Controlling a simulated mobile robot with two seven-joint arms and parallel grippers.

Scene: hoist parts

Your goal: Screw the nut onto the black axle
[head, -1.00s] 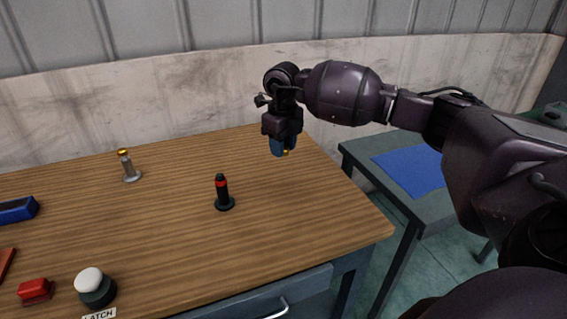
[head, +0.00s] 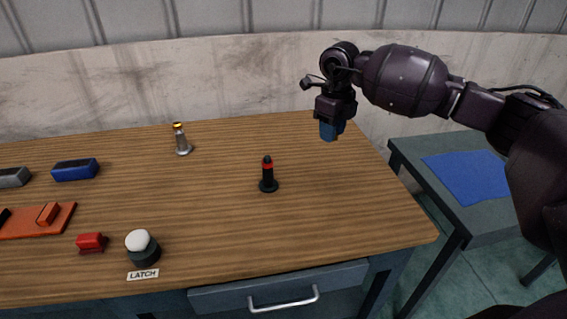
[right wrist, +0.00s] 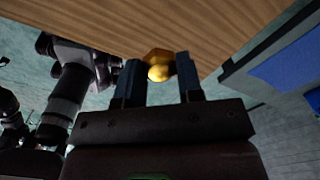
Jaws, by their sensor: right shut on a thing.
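The black axle (head: 267,176) stands upright on the wooden table, with a red band below its dark tip and a round base. Its top is bare. My right gripper (head: 330,134), with blue fingers, is in the air to the right of the axle and beyond it, apart from it. In the right wrist view it is shut on a gold nut (right wrist: 158,73), held at the fingertips. The nut is hidden in the head view. My left gripper is not seen.
A silver post (head: 182,145) with a gold top stands at the back left. A blue block (head: 75,169), an orange-red plate (head: 30,222), a red block (head: 91,242) and a white-topped knob (head: 141,244) labelled LATCH lie left. The table around the axle is clear. A lower side table (head: 470,220) stands right.

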